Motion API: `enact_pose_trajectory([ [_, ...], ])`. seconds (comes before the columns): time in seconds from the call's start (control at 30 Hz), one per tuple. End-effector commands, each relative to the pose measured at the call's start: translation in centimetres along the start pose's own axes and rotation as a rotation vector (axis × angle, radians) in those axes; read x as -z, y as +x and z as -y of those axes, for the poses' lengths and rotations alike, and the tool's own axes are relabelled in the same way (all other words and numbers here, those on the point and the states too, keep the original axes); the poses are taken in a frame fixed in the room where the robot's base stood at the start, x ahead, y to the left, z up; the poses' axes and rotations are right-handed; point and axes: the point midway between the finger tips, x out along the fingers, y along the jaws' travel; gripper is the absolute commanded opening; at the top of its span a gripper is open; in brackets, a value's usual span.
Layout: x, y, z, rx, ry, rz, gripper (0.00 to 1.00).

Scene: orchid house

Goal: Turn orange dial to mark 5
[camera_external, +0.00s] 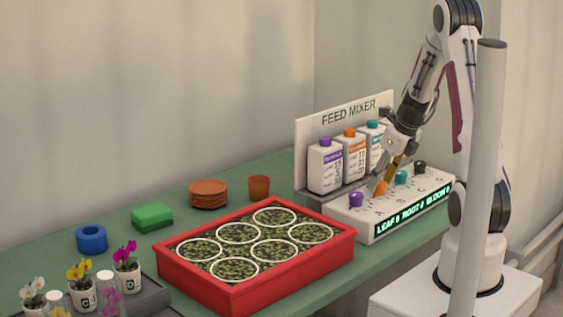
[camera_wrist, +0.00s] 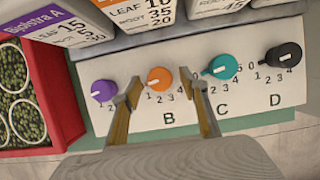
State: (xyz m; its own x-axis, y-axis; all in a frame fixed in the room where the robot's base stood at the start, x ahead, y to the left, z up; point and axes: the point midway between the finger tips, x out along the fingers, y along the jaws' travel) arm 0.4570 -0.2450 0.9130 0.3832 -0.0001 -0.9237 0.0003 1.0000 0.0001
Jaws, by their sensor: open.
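The orange dial (camera_external: 380,188) sits on the white feed mixer panel, second from the left, above the letter B. In the wrist view the orange dial (camera_wrist: 160,77) lies between the tips of my gripper (camera_wrist: 166,88), nearer the left finger. I cannot tell whether either finger touches it. Its white pointer line slants to the lower left, near the low end of its scale; mark 5 is not clearly visible, partly hidden by the right finger. My gripper (camera_external: 387,172) is open and points down over the panel in the external view.
A purple dial (camera_wrist: 103,91) is left of the orange one; a teal dial (camera_wrist: 223,67) is close to my right finger, with a black dial (camera_wrist: 284,55) beyond. Bottles (camera_external: 325,166) stand behind the dials. A red tray (camera_external: 255,291) is to the left.

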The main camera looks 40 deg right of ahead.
Motion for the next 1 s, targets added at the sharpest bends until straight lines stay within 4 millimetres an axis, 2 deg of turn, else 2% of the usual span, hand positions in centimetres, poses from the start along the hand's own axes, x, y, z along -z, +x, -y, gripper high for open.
enact_pose_trajectory([
  [0.07, 0.0, 0.0, 0.0, 0.0, 0.0, 0.0, 0.44],
  [0.1, 0.0, -0.01, 0.0, 0.0, 0.0, 0.0, 0.38],
  [0.23, 0.01, -0.01, 0.0, 0.0, 0.0, 0.0, 0.06],
  [0.67, 0.01, 0.0, 0.07, -0.008, -0.02, 0.0, 0.06],
  [1.0, 0.04, 0.04, 0.19, -0.054, -0.13, -0.001, 0.06],
])
